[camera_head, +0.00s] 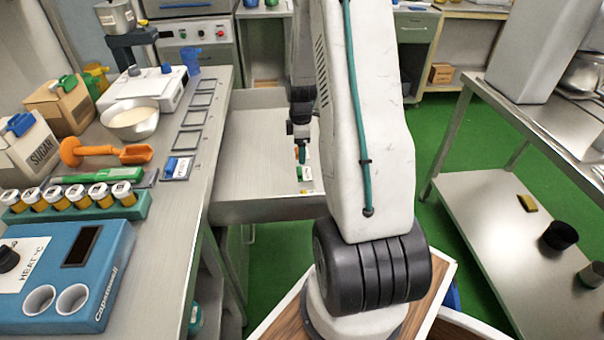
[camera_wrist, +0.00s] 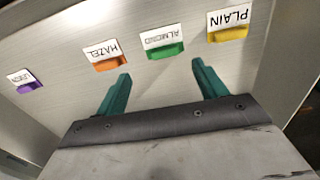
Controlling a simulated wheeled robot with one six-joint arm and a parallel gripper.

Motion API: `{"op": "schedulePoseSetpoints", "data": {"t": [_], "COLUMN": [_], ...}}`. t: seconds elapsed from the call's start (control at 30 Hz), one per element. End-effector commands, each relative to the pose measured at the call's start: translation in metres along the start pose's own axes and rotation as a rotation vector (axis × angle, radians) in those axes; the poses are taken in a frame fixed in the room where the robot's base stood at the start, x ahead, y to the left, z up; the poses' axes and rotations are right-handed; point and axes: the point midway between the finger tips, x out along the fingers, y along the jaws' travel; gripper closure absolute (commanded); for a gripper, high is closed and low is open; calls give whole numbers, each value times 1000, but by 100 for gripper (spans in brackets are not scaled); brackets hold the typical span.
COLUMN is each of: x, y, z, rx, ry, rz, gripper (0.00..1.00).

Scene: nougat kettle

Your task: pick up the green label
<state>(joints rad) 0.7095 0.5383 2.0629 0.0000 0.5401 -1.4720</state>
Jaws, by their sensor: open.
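The green label (camera_wrist: 165,51), with a white face reading ALMOND, lies in a pale metal tray or drawer in the wrist view. It is beyond the fingertips, between the orange and yellow labels. In the head view the green label (camera_head: 305,173) shows small beside my arm. My gripper (camera_wrist: 160,72) is open, its two teal fingers apart and nothing between them. The fingertips point toward the green label, with a gap left. In the head view my gripper (camera_head: 301,150) is partly hidden by my arm.
The orange HAZEL label (camera_wrist: 108,64) lies left of the green one, the yellow PLAIN label (camera_wrist: 228,35) right. A purple label (camera_wrist: 29,87) is farther left. The tray (camera_head: 255,150) has raised walls. A workbench (camera_head: 185,215) with jars and a blue device stands at left.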

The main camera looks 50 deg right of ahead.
Motion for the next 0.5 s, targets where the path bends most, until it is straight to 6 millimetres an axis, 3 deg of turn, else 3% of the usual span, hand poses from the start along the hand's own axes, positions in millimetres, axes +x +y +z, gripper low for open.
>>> {"op": "schedulePoseSetpoints", "data": {"t": [0.5], "x": [58], "y": [-8], "z": [-7], "rx": [-25], "ry": [0], "rz": [-3], "gripper": [29]}}
